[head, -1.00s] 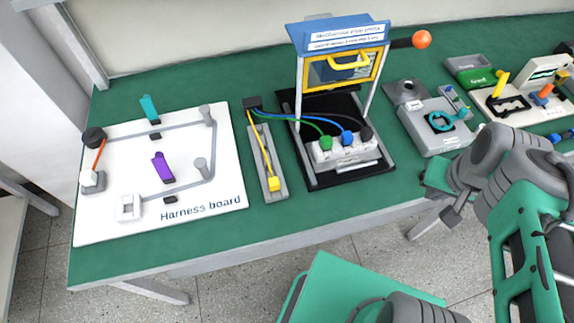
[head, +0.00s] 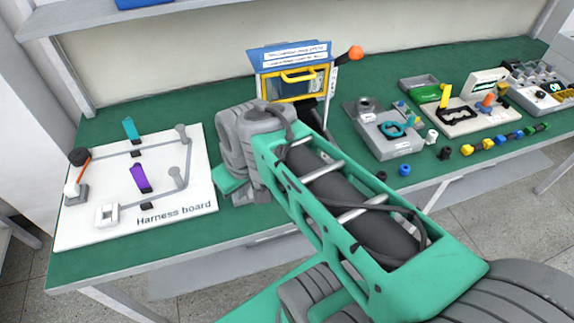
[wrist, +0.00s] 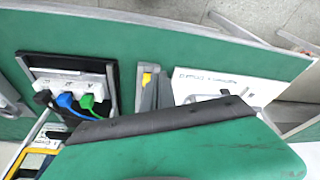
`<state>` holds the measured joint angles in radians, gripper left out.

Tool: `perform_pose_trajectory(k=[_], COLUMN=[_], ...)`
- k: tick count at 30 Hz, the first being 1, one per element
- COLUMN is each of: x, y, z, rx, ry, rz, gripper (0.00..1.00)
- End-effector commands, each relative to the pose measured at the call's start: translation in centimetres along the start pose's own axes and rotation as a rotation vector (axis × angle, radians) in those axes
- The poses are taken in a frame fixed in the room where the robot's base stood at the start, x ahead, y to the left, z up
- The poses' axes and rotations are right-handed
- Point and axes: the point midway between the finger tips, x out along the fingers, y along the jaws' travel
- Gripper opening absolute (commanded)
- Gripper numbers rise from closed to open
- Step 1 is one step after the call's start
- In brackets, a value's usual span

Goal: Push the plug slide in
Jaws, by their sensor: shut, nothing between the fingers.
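A small yellow block (wrist: 147,80) on a narrow grey rail (wrist: 164,94) looks like the plug slide. It shows in the wrist view, and my arm hides it in the head view. Beside it, a white block (wrist: 72,80) with green, blue and black plugs sits on a dark fixture base (wrist: 102,68). My gripper (head: 232,188) is shut and empty over the bench, between the harness board and the fixture, its fingertips mostly hidden by my wrist. In the wrist view its green and dark grey body fills the lower part. I cannot tell whether it touches the slide.
The white harness board (head: 190,200) lies to the left with purple and teal clips. The fixture's blue-topped, yellow-framed guard (head: 292,78) stands behind my arm, with an orange-knobbed lever (head: 355,53). A grey unit (head: 390,135) and several small coloured parts lie to the right.

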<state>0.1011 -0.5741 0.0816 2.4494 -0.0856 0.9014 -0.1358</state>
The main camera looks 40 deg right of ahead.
Motion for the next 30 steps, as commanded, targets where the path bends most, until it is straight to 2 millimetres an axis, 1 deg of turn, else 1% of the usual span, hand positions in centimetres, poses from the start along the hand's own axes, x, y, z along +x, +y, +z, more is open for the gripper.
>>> perform_pose_trajectory(k=[1, 2, 5, 6, 7, 8, 9, 10, 12, 15, 18, 20, 22, 26, 30], x=[1.0, 1.4, 2.7, 3.1, 3.3, 3.5, 3.6, 3.7, 3.5, 3.0, 2.4, 2.3, 2.7, 4.5, 7.3], y=[1.6, 2.6, 7.0, 9.2, 10.8, 12.5, 14.7, 16.4, 19.8, 23.2, 25.0, 25.3, 25.2, 24.7, 24.2], z=[-0.3, -0.7, -1.7, -1.8, -1.8, -1.6, -1.2, -0.8, 0.6, 2.6, 3.9, 4.1, 4.0, 3.3, 2.3], rx=[-0.041, -0.089, -0.284, -0.369, -0.432, -0.496, -0.581, -0.640, -0.769, -0.910, -0.993, -1.017, -1.028, -1.028, -1.027], ry=[-0.002, 0.001, 0.044, 0.072, 0.097, 0.124, 0.166, 0.197, 0.267, 0.345, 0.386, 0.397, 0.401, 0.401, 0.400], rz=[-0.013, -0.026, -0.075, -0.091, -0.100, -0.106, -0.107, -0.103, -0.081, -0.034, 0.004, 0.014, 0.016, 0.012, 0.011], gripper=[0.00, 0.00, 0.00, 0.00, 0.00, 0.00, 0.00, 0.00, 0.00, 0.00, 0.00, 0.00, 0.00, 0.00, 0.00])
